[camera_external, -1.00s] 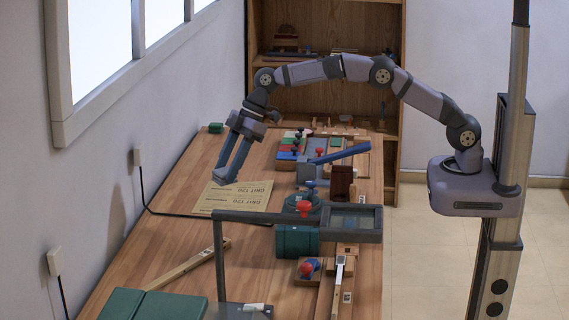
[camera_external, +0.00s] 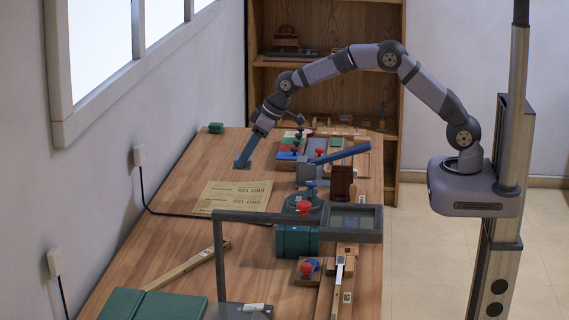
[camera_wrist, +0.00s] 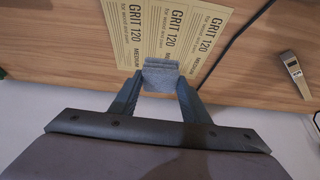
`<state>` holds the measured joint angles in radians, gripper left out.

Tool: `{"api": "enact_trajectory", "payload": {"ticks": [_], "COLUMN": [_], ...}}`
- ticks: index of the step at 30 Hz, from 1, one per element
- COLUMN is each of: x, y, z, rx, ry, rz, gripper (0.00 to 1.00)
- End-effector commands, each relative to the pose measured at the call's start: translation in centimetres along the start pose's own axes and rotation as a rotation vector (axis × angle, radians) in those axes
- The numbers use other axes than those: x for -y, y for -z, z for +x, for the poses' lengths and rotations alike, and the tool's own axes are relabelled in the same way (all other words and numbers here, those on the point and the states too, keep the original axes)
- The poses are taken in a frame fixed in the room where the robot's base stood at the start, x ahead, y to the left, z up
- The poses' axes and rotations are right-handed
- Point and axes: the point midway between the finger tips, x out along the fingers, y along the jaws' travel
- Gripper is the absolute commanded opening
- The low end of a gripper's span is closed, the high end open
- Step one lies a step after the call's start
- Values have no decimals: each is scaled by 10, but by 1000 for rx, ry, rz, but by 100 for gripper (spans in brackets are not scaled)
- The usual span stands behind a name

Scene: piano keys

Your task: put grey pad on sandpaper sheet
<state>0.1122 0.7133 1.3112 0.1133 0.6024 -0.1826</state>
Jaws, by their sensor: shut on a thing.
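My gripper (camera_wrist: 161,82) is shut on the grey pad (camera_wrist: 161,74), a small block between the fingertips in the wrist view. In the external view my gripper (camera_external: 243,161) is above the table just beyond the sandpaper sheet; the pad is too small there to make out clearly. The sandpaper sheet (camera_external: 235,197) is tan, printed "GRIT 120", and lies flat on the table. I cannot tell the pad's exact height above the table.
A black cable (camera_external: 165,213) runs along the wall side and past the sheet. A vice-like tool with a blue handle (camera_external: 343,154) and blocks with coloured knobs stand to the right. A green block (camera_external: 215,128) is at the back. Bare wood lies left of the sheet.

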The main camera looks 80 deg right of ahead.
Motion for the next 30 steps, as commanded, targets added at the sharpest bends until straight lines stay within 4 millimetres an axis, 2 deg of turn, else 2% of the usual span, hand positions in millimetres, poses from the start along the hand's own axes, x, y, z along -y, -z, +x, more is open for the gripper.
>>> {"api": "enact_trajectory", "payload": {"ticks": [13,24,30], "x": [0,0,-1], "y": [-1,-26,-29], "z": [4,47,54], "rx": [1,3,-1], "ry": [-33,-32,-32], "rz": [62,61,61], "gripper": [21,21,20]}}
